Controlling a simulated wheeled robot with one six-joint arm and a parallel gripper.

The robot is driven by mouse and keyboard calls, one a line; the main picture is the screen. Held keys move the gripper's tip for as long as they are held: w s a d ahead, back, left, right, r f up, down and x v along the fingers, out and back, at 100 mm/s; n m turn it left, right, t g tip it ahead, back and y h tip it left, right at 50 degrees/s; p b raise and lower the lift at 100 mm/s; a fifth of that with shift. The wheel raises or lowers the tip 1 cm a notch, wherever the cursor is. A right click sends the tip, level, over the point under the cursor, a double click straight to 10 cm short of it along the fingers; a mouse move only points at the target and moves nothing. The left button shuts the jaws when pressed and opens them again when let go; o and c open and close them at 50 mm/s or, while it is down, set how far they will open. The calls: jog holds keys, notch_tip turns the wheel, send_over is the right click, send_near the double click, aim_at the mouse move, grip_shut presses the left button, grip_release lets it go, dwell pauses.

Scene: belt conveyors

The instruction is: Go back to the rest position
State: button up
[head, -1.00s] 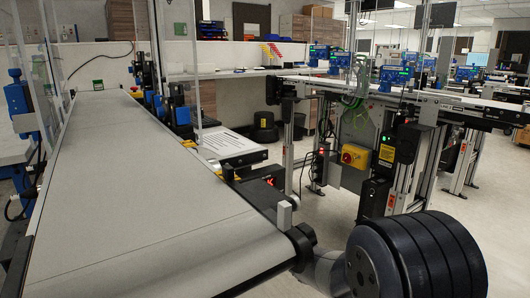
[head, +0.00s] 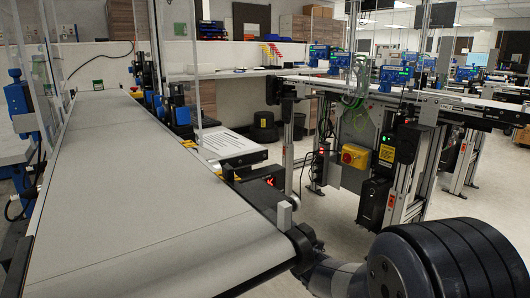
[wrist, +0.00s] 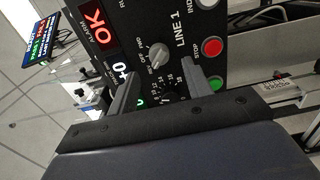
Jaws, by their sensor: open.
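My gripper (wrist: 158,88) shows in the wrist view, with its two grey fingers apart and nothing between them. Behind the fingers is a black control panel (wrist: 205,18) marked LINE 1, tilted in the picture. It has a grey selector knob (wrist: 157,57), a red stop button (wrist: 212,47), a green button (wrist: 215,83) and a lit red OK display (wrist: 97,28). A small dial behind the fingers is partly hidden. I cannot tell the exact gap between fingers and panel. In the head view only a dark part of my arm shows at the lower right; the gripper is out of sight there.
A long grey belt conveyor (head: 140,190) fills the left of the head view. A second conveyor (head: 440,97) on metal legs stands at the right, with a yellow box with a red button (head: 354,156) below it. Open floor (head: 330,225) lies between them.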

jog(key=w+m+p, duration=0.1)
jog(key=m+p, duration=0.5)
jog(key=p, duration=0.5)
jog(key=w+a+m+p, duration=0.1)
jog(key=m+p, duration=0.5)
jog(key=p, duration=0.5)
jog(key=w+a+m+p, duration=0.1)
jog(key=m+p, duration=0.4)
jog(key=p, duration=0.7)
jog(key=shift+w+r+m, duration=0.25)
jog(key=shift+w+m, duration=0.1)
jog(key=shift+m, duration=0.05)
jog(key=shift+f, duration=0.15)
